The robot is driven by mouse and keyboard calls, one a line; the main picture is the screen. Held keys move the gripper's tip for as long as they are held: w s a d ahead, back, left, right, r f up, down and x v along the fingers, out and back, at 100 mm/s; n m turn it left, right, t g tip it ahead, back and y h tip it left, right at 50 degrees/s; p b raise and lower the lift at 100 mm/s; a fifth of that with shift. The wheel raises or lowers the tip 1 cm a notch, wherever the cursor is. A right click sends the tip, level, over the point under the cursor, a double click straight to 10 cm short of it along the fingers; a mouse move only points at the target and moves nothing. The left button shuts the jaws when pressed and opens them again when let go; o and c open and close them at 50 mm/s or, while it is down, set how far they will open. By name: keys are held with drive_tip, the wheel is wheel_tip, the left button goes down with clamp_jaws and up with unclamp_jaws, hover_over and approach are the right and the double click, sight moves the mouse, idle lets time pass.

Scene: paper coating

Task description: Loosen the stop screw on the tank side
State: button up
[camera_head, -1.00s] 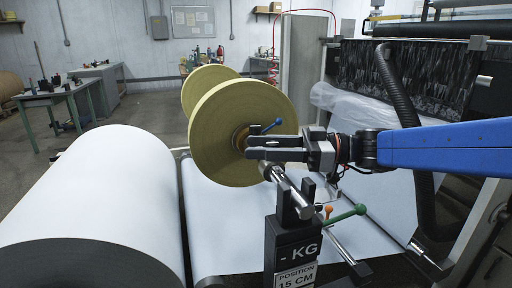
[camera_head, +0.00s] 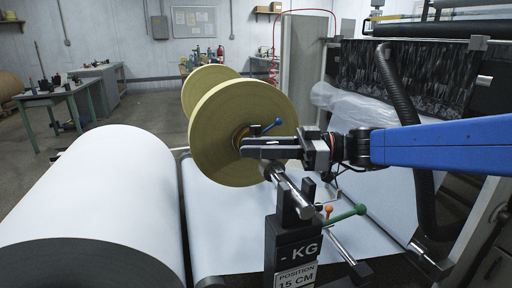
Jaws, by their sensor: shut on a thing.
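A large yellow disc (camera_head: 220,155) stands upright in the middle of the view, with a second yellow disc (camera_head: 202,82) behind it. At the near disc's hub, a screw with a blue handle (camera_head: 274,125) sticks up to the right. My gripper (camera_head: 244,147) reaches in from the right at the hub, just below the blue handle. It is shut on what seems to be this screw. The jaws hide the screw's lower part and most of the hub, so the exact contact cannot be seen.
A metal shaft (camera_head: 292,192) lies below my gripper on a dark stand (camera_head: 288,245) marked KG. An orange knob (camera_head: 328,209) and a green-knobbed lever (camera_head: 347,214) are to its right. A large white paper roll (camera_head: 105,195) fills the left. A black hose (camera_head: 403,100) hangs behind my arm.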

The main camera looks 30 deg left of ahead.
drive_tip(key=shift+s+d+n+g+h, duration=0.2)
drive_tip(key=shift+d+n+g+h, duration=0.05)
drive_tip(key=shift+n+g+h, duration=0.95)
drive_tip(key=shift+s+d+n+g+h, duration=0.25)
drive_tip(key=shift+n+g+h, duration=0.75)
drive_tip(key=shift+h, duration=0.35)
drive_tip(key=shift+s+d+n+g+h, duration=0.2)
drive_tip(key=shift+d+n+g+h, duration=0.05)
drive_tip(key=shift+n+g+h, duration=0.95)
drive_tip(key=shift+d+h, duration=0.1)
drive_tip(key=shift+h, duration=0.25)
drive_tip(key=o, duration=1)
drive_tip(key=shift+o, duration=0.2)
